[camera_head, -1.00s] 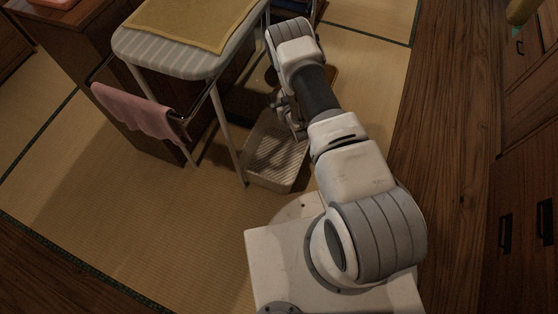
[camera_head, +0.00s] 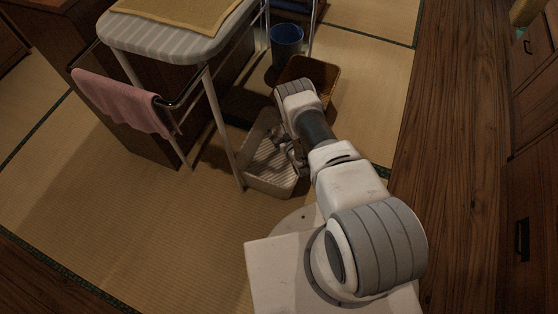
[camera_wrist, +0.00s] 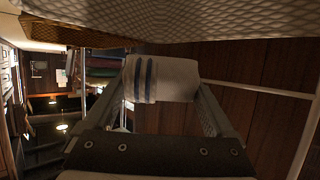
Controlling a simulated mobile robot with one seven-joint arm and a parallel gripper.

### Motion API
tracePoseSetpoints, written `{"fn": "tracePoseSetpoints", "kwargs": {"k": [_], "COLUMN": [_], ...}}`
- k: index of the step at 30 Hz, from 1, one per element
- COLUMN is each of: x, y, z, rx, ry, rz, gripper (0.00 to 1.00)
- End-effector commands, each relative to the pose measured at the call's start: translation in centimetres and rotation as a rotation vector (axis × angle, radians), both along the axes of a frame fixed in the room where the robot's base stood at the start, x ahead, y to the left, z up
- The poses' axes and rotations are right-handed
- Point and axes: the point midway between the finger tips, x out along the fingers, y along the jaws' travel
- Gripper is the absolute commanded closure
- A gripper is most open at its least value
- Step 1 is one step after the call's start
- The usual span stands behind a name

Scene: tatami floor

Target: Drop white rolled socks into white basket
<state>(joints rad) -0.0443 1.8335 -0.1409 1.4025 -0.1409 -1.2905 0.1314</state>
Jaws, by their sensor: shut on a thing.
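The white basket (camera_head: 268,187) stands on the tatami beside the ironing board's legs, partly covered by my arm. Its pale mesh wall fills the top of the wrist view (camera_wrist: 225,18). My gripper (camera_head: 291,160) is over the basket's right part in the head view. In the wrist view my gripper (camera_wrist: 163,90) is shut on the white rolled socks (camera_wrist: 172,78), which have dark blue stripes at one end. The socks are between the two fingers. The frames do not clearly show how high they are relative to the basket's rim.
A brown basket (camera_head: 322,74) and a blue bin (camera_head: 286,42) stand behind the white basket. The ironing board (camera_head: 165,42), with a pink towel (camera_head: 120,105) hanging beside it, is at left. Open tatami (camera_head: 150,215) lies in front.

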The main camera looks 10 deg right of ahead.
Motion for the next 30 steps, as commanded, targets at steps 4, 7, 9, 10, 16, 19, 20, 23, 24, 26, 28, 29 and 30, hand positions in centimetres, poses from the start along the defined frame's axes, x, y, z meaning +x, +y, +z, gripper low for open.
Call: {"fn": "tracePoseSetpoints", "kwargs": {"k": [4,7,9,10,16,19,20,23,24,26,28,29,30], "x": [0.04,0.04,0.04,0.04,0.02,0.02,0.02,0.02,0.04,0.08,0.16,0.21,0.28], "y": [0.01,0.01,0.01,0.01,0.00,0.00,0.01,0.01,0.02,0.03,0.05,0.07,0.09], "z": [-1.68,-1.83,-1.77,-1.74,-1.72,-1.72,-1.72,-1.72,-1.71,-1.67,-1.61,-1.57,-1.52], "rx": [-0.001,-0.001,-0.001,-0.001,0.000,0.000,0.000,0.000,0.000,0.000,0.000,0.000,0.000], "ry": [-0.001,-0.001,-0.001,-0.001,0.000,0.000,0.000,0.000,0.000,0.000,0.000,0.000,0.000], "rz": [0.000,0.000,0.000,0.000,0.000,0.000,0.000,0.000,0.000,0.000,0.000,0.000,0.000], "gripper": [0.63,0.63,0.63,0.63,0.00,0.00,0.00,0.00,0.00,0.00,0.00,0.00,0.00]}}
